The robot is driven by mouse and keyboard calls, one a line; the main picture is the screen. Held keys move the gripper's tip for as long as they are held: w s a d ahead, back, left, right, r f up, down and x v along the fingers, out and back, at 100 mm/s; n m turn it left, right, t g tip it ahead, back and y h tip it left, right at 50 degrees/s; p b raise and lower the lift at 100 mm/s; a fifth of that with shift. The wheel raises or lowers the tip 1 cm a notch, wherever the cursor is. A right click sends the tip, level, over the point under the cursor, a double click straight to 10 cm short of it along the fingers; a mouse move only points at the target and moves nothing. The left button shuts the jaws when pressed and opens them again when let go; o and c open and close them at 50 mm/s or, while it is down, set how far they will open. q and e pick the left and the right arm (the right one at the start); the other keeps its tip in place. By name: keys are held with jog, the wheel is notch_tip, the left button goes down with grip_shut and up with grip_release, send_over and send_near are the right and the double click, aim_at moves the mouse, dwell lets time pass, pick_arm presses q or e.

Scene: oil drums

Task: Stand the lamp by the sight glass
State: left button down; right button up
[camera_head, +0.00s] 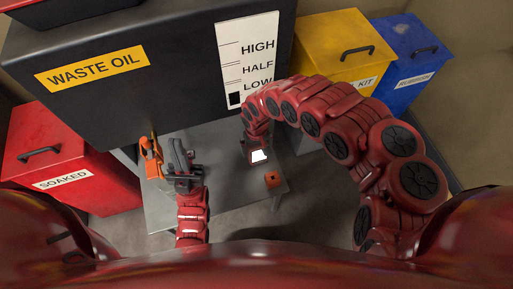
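The sight glass is the white panel marked HIGH, HALF and LOW (248,60) on the front of the dark waste oil tank (75,52), with a black patch near LOW. An upright orange object (151,158) stands at the left of the grey bench. I cannot tell whether it is the lamp. My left gripper (182,153) is just right of it, looks open, and shows nothing between its fingers. My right arm arches over the bench, and its gripper end (258,152) is below the panel, beside a bright white patch. Its fingers are not clear.
A small orange block with a dark spot (272,180) sits near the bench's (225,190) front right edge. A red SOAKED bin (70,150) stands left. A yellow kit bin (335,50) and a blue bin (405,55) stand right. The bench's front middle is clear.

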jog(key=shift+r, duration=0.25)
notch_tip(320, 180, up, 11)
jog(key=p, duration=0.4)
jog(key=shift+d+p, duration=0.1)
jog(key=shift+p, duration=0.3)
jog(key=shift+r, duration=0.55)
jog(key=shift+s+f, duration=0.1)
